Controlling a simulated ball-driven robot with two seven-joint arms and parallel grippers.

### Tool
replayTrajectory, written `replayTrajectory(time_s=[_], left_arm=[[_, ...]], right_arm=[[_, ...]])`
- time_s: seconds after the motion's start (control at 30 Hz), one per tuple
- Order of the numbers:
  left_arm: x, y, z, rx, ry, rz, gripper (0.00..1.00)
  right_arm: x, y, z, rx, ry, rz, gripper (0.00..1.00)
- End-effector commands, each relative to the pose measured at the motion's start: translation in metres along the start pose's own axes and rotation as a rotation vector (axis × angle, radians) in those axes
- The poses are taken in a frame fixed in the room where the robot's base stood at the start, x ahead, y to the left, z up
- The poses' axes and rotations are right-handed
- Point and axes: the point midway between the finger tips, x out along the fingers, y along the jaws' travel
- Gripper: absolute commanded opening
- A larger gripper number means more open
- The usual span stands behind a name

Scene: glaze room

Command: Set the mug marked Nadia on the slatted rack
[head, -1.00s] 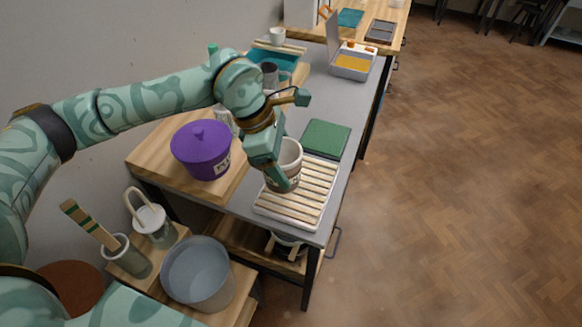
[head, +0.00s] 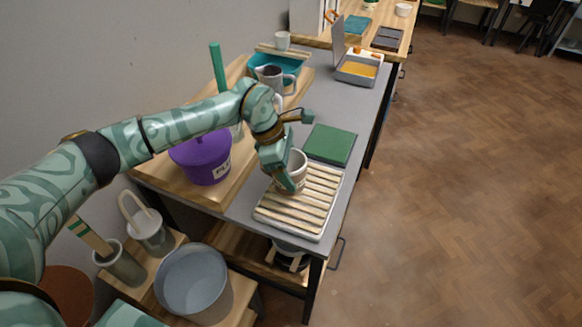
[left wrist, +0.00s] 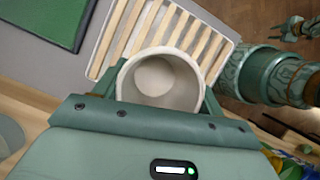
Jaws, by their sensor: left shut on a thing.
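A pale mug (head: 298,163) is held in my left gripper (head: 284,181), which is shut on it. The mug is upright over the far left part of the slatted rack (head: 318,205). I cannot tell whether its base touches the slats. No name on it is readable. In the left wrist view, the mug (left wrist: 163,80) is empty inside, and the rack (left wrist: 140,30) lies behind and below it. What looks like my right gripper (left wrist: 293,28) shows small at the upper right of that view.
A green slab (head: 331,144) lies just beyond the rack. A purple pot (head: 203,160) stands on the wooden board to the left, with a grey pitcher (head: 273,79) further back. Most of the rack is bare. A grey bucket (head: 193,282) stands low in front.

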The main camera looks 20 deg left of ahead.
Motion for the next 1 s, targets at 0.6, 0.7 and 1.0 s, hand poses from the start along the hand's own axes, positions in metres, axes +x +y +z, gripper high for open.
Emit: replayTrajectory(time_s=[0.6,0.7,1.0], left_arm=[[-0.011,0.001,0.0,-0.001,0.001,0.003,0.92],[-0.032,0.001,0.001,0.0,0.001,0.005,0.92],[-0.1,0.0,0.001,0.0,0.0,0.004,0.92]], right_arm=[[-0.003,0.0,-0.001,0.0,0.003,0.001,0.36],[-0.008,0.001,-0.003,0.0,0.007,0.002,0.36],[-0.021,0.002,-0.007,0.0,0.016,0.005,0.36]])
